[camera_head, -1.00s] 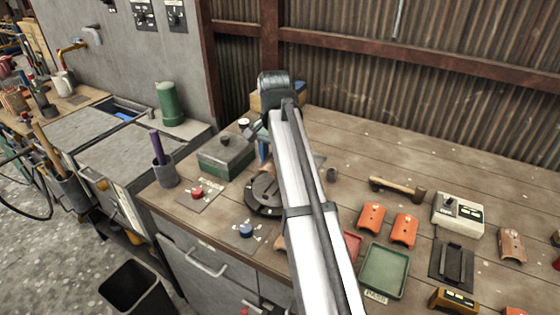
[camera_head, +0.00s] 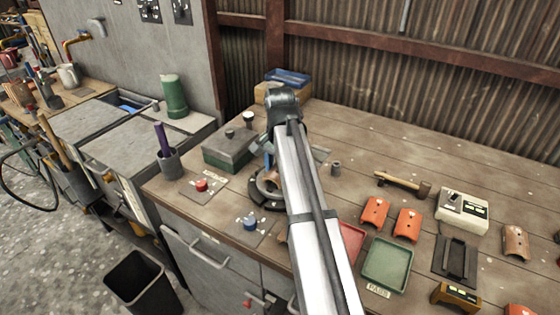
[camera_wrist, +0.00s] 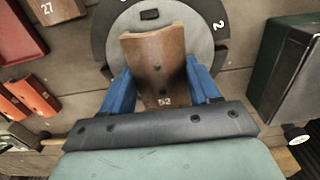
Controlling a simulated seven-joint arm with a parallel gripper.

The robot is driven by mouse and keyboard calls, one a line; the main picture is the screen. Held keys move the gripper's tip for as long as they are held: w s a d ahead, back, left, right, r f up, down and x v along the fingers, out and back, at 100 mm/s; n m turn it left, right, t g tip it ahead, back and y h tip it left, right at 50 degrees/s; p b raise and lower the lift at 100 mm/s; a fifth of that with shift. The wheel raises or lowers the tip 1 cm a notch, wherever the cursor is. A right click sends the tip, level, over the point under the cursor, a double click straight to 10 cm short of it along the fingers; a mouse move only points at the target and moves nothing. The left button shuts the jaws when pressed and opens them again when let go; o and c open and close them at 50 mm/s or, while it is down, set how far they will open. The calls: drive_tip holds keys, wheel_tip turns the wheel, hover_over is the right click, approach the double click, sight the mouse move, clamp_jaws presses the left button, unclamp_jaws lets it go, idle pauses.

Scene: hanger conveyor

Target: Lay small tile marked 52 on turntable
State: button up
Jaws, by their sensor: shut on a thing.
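The brown curved tile marked 52 (camera_wrist: 157,65) is between the blue fingers of my gripper (camera_wrist: 160,88), which is shut on its sides. The tile is over the grey disc of the turntable (camera_wrist: 185,14), which has a dark numbered rim. I cannot tell whether the tile touches the disc. In the head view the turntable (camera_head: 262,201) is partly hidden behind my arm. My gripper (camera_head: 269,172) is over it there, with little of the tile visible.
A green box (camera_head: 229,150) stands left of the turntable, near a red button (camera_head: 201,185) and a blue button (camera_head: 249,224). A green tray (camera_head: 387,264), a red tray (camera_head: 351,241) and orange tiles (camera_head: 375,211) lie to the right. The back bench is mostly clear.

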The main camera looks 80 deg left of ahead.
drive_tip(key=shift+f, duration=0.45)
drive_tip(key=o, duration=1.2)
drive_tip(key=shift+r, duration=0.1)
wheel_tip(320, 180, up, 14)
drive_tip(key=shift+f, duration=0.2)
